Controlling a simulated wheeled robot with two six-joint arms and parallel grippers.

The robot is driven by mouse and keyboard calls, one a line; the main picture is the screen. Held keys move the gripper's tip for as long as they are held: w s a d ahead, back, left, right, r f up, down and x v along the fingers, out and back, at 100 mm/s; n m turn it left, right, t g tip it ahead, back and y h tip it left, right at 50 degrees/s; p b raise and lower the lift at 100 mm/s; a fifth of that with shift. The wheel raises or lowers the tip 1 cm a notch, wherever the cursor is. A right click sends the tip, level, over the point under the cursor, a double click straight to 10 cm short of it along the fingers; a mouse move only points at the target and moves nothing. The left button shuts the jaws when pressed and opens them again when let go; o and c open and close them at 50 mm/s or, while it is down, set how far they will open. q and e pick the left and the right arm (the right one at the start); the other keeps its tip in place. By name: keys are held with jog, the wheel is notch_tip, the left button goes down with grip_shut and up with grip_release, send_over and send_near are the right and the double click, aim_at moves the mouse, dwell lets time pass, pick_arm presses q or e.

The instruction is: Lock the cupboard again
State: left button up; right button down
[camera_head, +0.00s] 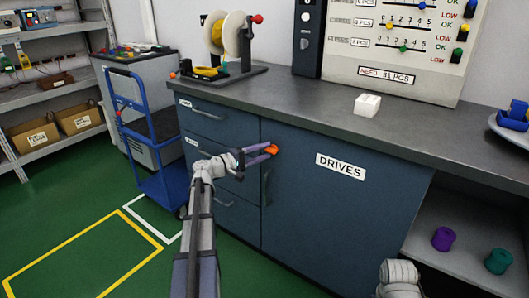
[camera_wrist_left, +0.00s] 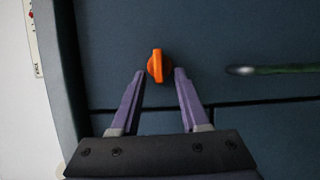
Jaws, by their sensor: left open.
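The cupboard (camera_head: 330,215) is a dark blue door labelled DRIVES under the grey worktop, and it looks closed. An orange turn knob (camera_head: 272,149) sits near its upper left edge. The knob also shows in the left wrist view (camera_wrist_left: 155,65), its grip bar lined up with the picture's vertical. My left gripper (camera_head: 262,153) is open, its purple fingers either side of the knob. In the left wrist view the fingertips (camera_wrist_left: 159,72) lie beside the knob with small gaps. Part of my right arm shows at the bottom right; its gripper is out of view.
A door handle (camera_head: 266,188) is below the knob. Drawers (camera_head: 208,118) are to the left, and a blue trolley (camera_head: 160,140) stands beyond them. The worktop (camera_head: 300,105) carries a spool stand and a white block. An open shelf (camera_head: 470,255) holds purple and teal spools.

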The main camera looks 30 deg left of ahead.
pick_arm(q)
jog(key=v, duration=0.7)
jog(key=shift+s, duration=0.1)
jog(key=s+d+f+m+g, duration=0.1)
jog(key=d+f+m+g, duration=0.25)
jog(key=d, duration=0.65)
jog(key=s+d+f+m+g+h, duration=0.1)
jog(key=d+f+m+g, duration=0.15)
jog(key=d+f, duration=0.45)
jog(key=d+f+m+g, duration=0.2)
jog(key=d+f+g, duration=0.15)
jog(key=d, duration=0.85)
jog(key=s+d+f+m+g+y, duration=0.3)
jog(key=s+d+f+m+y, duration=0.15)
jog(key=s+d, duration=0.35)
jog(key=s+d+f+m+g+y, duration=0.4)
jog(key=s+d+y, duration=0.15)
jog(key=s, duration=0.55)
notch_tip(320, 180, up, 37)
jog(key=p, duration=3.6)
jog(key=shift+w, duration=0.15)
jog(key=shift+f, duration=0.15)
